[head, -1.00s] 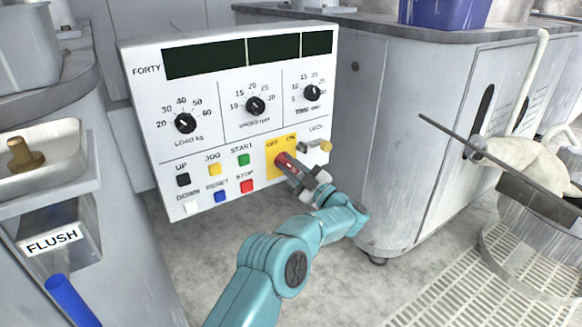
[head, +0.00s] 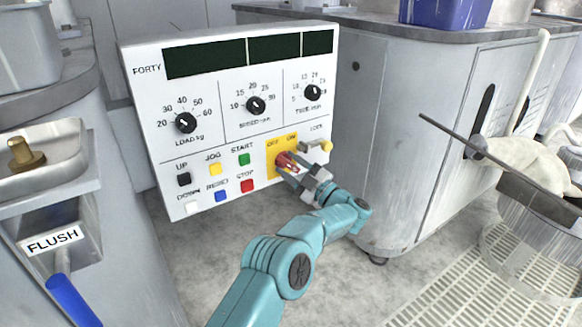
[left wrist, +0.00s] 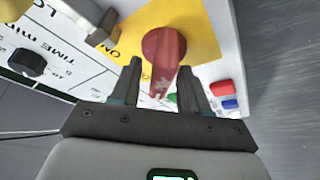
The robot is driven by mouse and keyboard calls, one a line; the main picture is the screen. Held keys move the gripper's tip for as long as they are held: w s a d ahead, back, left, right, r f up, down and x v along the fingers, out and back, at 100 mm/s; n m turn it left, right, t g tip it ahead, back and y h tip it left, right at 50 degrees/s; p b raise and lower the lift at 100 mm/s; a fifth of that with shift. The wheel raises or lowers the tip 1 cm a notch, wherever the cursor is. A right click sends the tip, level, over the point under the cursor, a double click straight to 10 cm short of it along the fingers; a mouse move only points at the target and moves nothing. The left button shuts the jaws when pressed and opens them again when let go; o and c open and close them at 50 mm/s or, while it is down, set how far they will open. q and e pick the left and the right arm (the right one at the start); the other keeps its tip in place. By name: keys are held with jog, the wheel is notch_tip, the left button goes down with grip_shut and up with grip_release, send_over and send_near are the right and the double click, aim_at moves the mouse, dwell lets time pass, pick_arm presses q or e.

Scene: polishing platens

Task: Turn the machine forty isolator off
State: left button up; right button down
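The machine forty panel (head: 215,140) stands upright in the head view, with FORTY at its top left. Its isolator is a red handle (head: 284,161) on a yellow plate (head: 271,148) marked OFF on the left and ON on the right. My left gripper (head: 291,168) is at the handle. In the left wrist view the red handle (left wrist: 164,62) lies between the two fingers of my left gripper (left wrist: 160,70). A gap shows on the left finger's side; the right finger is close to the handle, and contact is unclear. Which mark the handle points to is hard to tell. My right gripper is not seen.
A silver lock piece with a brass end (head: 325,146) sits just right of the yellow plate. The stop button (head: 246,186) and start button (head: 243,159) are close on the left. A grey cabinet (head: 400,130) stands to the right. Floor below is clear.

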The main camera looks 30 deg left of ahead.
pick_arm(q)
jog(key=shift+d+f, duration=0.1)
jog(key=shift+d, duration=0.45)
jog(key=p+v, duration=0.4)
jog(key=v, duration=1.1)
jog(key=shift+f, duration=0.2)
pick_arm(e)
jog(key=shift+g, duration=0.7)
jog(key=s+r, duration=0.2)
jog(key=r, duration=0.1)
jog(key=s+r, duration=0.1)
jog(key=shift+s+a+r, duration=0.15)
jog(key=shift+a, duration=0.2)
pick_arm(q)
jog(key=shift+d, duration=0.1)
